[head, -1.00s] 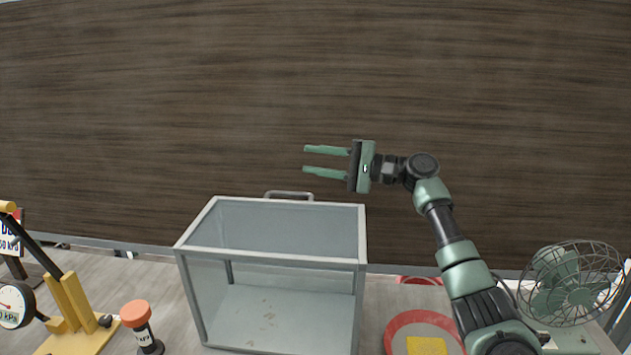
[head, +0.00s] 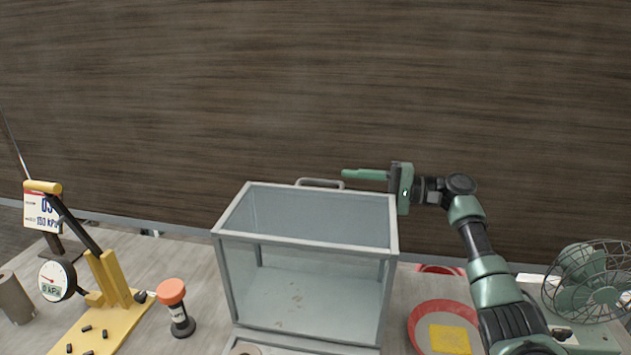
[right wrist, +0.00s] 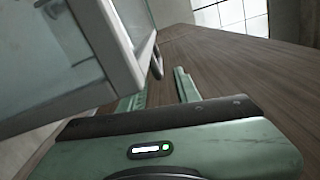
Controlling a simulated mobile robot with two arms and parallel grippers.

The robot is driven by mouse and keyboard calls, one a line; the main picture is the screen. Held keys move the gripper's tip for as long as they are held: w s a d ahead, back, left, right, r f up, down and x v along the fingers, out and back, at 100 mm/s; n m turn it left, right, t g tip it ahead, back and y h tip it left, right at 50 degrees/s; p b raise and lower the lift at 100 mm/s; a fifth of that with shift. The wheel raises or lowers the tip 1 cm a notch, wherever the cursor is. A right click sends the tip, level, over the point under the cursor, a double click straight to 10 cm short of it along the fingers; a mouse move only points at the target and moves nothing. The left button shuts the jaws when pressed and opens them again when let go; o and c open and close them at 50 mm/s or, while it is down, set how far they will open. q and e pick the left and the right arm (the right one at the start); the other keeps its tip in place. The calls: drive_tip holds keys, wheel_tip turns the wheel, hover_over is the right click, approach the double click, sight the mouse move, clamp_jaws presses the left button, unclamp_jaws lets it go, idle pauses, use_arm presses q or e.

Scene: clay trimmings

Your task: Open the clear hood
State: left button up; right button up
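The clear hood (head: 305,243) is a box with a grey frame and see-through panels, standing on the table. A grey bar handle (head: 320,181) sits at its far top edge; it also shows in the right wrist view (right wrist: 157,64). My right gripper (head: 365,174) is just right of the handle, fingers pointing left, about level with it in the picture. In the right wrist view its fingers (right wrist: 160,94) are apart and empty, with the handle beyond them; contact is not visible. One finger is hidden in the head view. My left gripper is out of view.
Crumbs (head: 290,299) lie inside the box. To its left are an orange-capped bottle (head: 178,308) and a yellow lever press (head: 108,285) with a gauge (head: 57,280). To its right are a red-rimmed dish (head: 420,320) with a yellow piece (head: 450,340) and a fan (head: 588,283).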

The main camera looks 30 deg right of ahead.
sight(338, 182)
drive_tip(key=shift+w+a+f, duration=0.1)
drive_tip(key=shift+w+a, duration=0.05)
drive_tip(key=p+x, duration=0.2)
drive_tip(key=x, duration=0.4)
drive_tip(key=shift+p, duration=0.3)
drive_tip(key=shift+w+a, duration=0.45)
drive_tip(key=shift+a, duration=0.05)
clamp_jaws()
idle(0.7)
